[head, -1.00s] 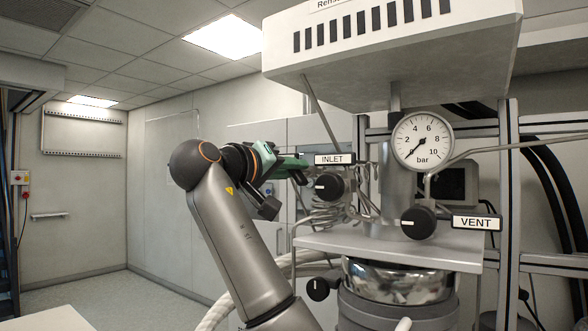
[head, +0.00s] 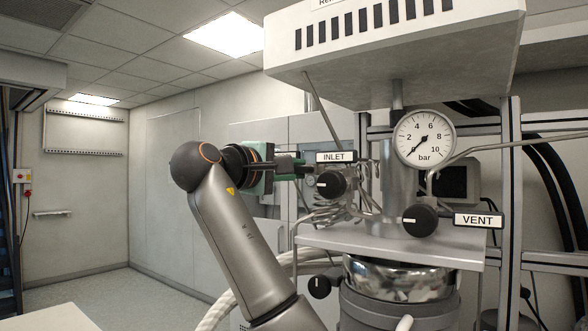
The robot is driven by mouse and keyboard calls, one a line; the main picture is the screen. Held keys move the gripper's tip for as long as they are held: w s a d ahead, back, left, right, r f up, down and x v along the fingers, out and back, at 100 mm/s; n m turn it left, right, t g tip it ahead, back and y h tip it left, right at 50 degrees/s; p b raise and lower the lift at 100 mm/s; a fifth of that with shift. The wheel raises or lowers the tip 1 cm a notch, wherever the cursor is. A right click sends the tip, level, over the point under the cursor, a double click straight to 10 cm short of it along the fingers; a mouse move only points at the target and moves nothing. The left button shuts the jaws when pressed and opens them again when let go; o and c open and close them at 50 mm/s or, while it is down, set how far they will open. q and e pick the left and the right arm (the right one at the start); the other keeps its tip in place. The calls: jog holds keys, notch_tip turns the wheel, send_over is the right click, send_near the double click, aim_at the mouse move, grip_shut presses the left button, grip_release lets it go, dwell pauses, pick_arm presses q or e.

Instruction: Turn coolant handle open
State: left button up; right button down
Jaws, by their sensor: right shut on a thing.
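My right gripper (head: 302,169) reaches in from the left at the height of the INLET label, pointing right toward the pipework behind the black inlet knob. Its green and dark body shows, with the fingers shut on the coolant handle. The handle itself is too small and too hidden by the fingers and pipework to make out. I cannot read its angle. My left gripper is not in view.
The inlet knob (head: 331,184) and INLET label (head: 336,157) are close to my right fingers. The pressure gauge (head: 424,138) reads near 0 bar. The vent knob (head: 420,220) is further right. A steel vessel (head: 398,275) stands below. The left side is clear floor.

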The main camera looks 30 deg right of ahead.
jog(key=shift+n, duration=0.5)
jog(key=c, duration=0.9)
grip_release()
jog(key=shift+o, duration=0.2)
jog(key=shift+a, duration=0.1)
jog(key=b+v, duration=0.2)
jog(key=v, duration=1)
jog(key=shift+s+b, duration=0.2)
jog(key=shift+b, duration=0.15)
jog(key=shift+a+f, duration=0.1)
jog(key=shift+a, duration=0.05)
